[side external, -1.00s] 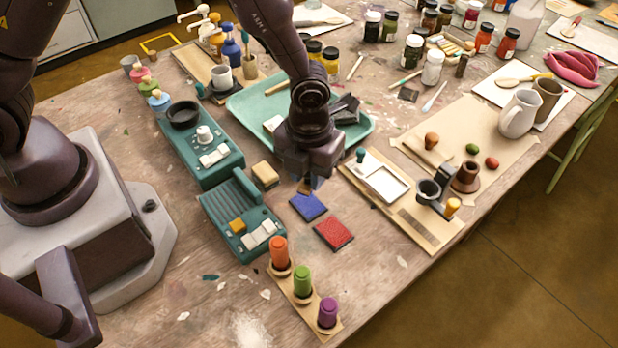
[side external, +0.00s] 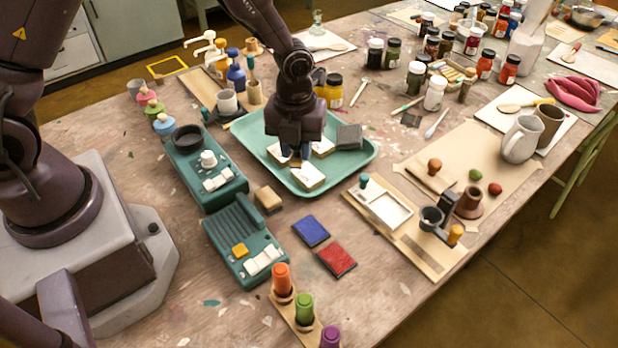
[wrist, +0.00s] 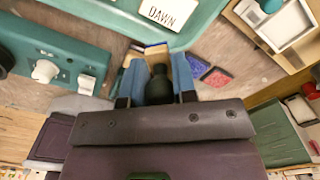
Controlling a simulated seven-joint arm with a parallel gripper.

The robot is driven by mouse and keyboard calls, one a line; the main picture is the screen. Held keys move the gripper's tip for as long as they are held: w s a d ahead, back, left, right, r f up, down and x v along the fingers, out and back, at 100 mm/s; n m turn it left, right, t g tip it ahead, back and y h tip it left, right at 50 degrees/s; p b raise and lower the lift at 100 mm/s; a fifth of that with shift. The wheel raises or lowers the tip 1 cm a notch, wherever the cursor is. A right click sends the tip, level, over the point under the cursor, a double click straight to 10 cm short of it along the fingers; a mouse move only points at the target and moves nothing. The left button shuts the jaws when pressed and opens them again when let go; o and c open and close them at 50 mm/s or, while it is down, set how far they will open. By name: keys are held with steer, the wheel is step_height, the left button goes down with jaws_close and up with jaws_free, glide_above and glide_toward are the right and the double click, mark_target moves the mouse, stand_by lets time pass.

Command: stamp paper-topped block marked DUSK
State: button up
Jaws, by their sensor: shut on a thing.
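My gripper (side external: 295,154) is over the teal tray (side external: 243,138), its blue fingers pointing down among the paper-topped blocks. In the wrist view the fingers (wrist: 158,82) are shut on a stamp with a dark handle (wrist: 159,88). A tan piece with a blue edge, seemingly the stamp's base (wrist: 155,58), shows beyond them. One white-topped block (side external: 309,177) lies in front of the gripper and another (side external: 323,148) to its right. A third (side external: 277,153) is at its left. The wrist view shows a block marked DAWN (wrist: 170,12). I cannot read DUSK on any block.
A blue ink pad (side external: 311,231) and a red ink pad (side external: 337,260) lie in front of the tray. A tan sponge-like block (side external: 268,200) and teal devices (side external: 245,250) stand to the left. A dark block (side external: 349,136) sits at the tray's right.

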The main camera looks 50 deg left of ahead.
steer(key=w+a+n, duration=0.1)
steer(key=a, duration=0.2)
steer(key=a+n, duration=0.2)
steer(key=a, duration=0.1)
steer(key=w+a+n, duration=0.1)
steer(key=a+n, duration=0.1)
steer(key=a, duration=0.1)
steer(key=shift+w+a+r, duration=0.25)
steer(key=shift+w+r, duration=0.05)
steer(key=shift+f, duration=2.75)
steer(key=shift+f, duration=0.6)
step_height(320, 180, up, 7)
